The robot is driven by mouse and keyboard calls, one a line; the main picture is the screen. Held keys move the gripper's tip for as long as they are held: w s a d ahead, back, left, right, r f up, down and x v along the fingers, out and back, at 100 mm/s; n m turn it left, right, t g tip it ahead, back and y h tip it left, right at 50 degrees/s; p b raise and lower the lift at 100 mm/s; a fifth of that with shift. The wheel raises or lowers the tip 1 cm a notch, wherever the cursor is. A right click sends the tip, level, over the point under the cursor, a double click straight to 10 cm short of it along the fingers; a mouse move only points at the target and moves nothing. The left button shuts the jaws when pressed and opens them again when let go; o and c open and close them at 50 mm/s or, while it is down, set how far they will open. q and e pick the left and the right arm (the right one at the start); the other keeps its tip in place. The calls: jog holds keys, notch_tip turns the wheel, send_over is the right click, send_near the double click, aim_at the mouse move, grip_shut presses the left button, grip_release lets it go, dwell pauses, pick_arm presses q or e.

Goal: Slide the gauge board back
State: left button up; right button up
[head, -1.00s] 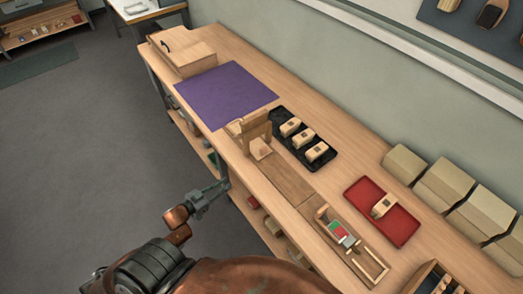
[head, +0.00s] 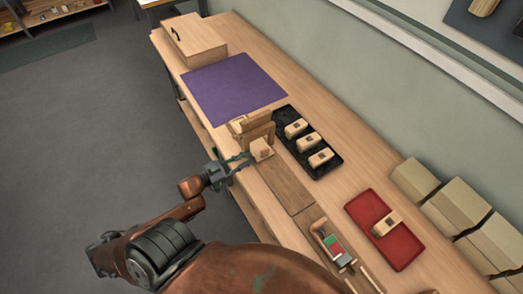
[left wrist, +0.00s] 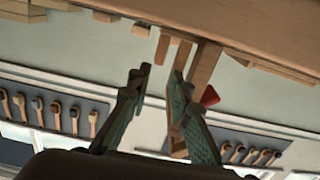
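An upright wooden board (head: 259,128) stands at the table's front edge beside the purple mat, with a small wooden block (head: 261,149) in front of it. A wooden fixture with a red and green patch (head: 333,246) lies further right along the table. I cannot tell for sure which of these is the gauge board. My left gripper (head: 243,159) is at the front edge, close to the small block; contact cannot be told. In the left wrist view its fingers (left wrist: 158,73) are apart with nothing visibly held. My right gripper is not in view.
A brown strip (head: 284,187) runs between the block and the fixture. A black tray (head: 330,168) holds several wooden blocks behind it. A red tray (head: 400,250) holds one block. The purple mat (head: 235,88) is bare, and a wooden box (head: 195,42) stands beyond it.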

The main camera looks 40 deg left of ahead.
aim_at(261, 152)
pick_arm(q)
jog(key=x, duration=0.5)
jog(key=shift+w+d, duration=0.2)
jog(key=shift+w, duration=0.1)
jog(key=shift+w+d, duration=0.1)
jog(key=shift+w, duration=0.3)
jog(key=c, duration=0.5)
grip_shut()
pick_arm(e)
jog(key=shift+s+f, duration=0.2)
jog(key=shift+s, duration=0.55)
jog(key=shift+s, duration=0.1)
